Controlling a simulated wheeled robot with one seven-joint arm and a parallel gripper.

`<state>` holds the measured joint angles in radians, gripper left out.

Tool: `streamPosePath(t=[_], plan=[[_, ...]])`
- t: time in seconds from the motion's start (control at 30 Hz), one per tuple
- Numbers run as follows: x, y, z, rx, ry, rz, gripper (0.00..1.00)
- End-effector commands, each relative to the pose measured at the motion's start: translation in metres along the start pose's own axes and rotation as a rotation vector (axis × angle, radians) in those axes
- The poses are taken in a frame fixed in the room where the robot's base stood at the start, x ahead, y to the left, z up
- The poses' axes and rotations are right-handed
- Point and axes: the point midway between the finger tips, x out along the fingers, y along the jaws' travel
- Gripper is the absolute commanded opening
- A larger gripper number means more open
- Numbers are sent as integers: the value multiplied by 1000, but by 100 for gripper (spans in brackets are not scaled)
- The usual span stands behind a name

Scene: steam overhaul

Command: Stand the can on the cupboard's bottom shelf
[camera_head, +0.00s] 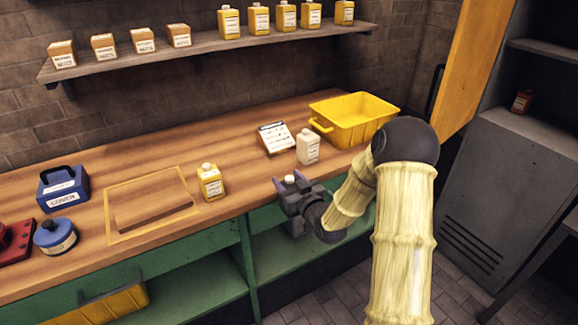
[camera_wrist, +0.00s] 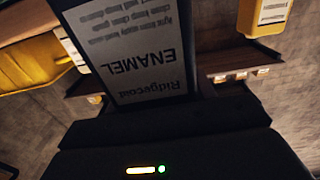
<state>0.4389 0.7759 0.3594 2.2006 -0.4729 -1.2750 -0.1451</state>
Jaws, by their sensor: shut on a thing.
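My gripper (camera_head: 290,184) is shut on a can just at the bench's front edge. In the wrist view the can (camera_wrist: 125,55) fills the upper middle, its grey label reading "Ridgecoat ENAMEL" upside down. In the head view my gripper hides most of it; only a pale cap shows between the fingertips. The grey cupboard (camera_head: 465,195) stands at the far right with its yellow door (camera_head: 475,65) open. A small dark red-brown container (camera_head: 522,101) stands on the visible shelf (camera_head: 530,125) inside. The cupboard's lower part is only partly in view.
A wall shelf (camera_head: 215,42) holds several containers. Floor shows at lower right.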

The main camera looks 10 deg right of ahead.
Motion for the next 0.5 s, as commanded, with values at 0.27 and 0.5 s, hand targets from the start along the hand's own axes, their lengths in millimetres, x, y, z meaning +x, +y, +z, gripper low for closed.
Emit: streamPosePath(t=[0.27, 0.5], plan=[[-28, -8, 62, 13, -1, -12, 0], [-53, -19, 100, 26, 13, 30, 0]])
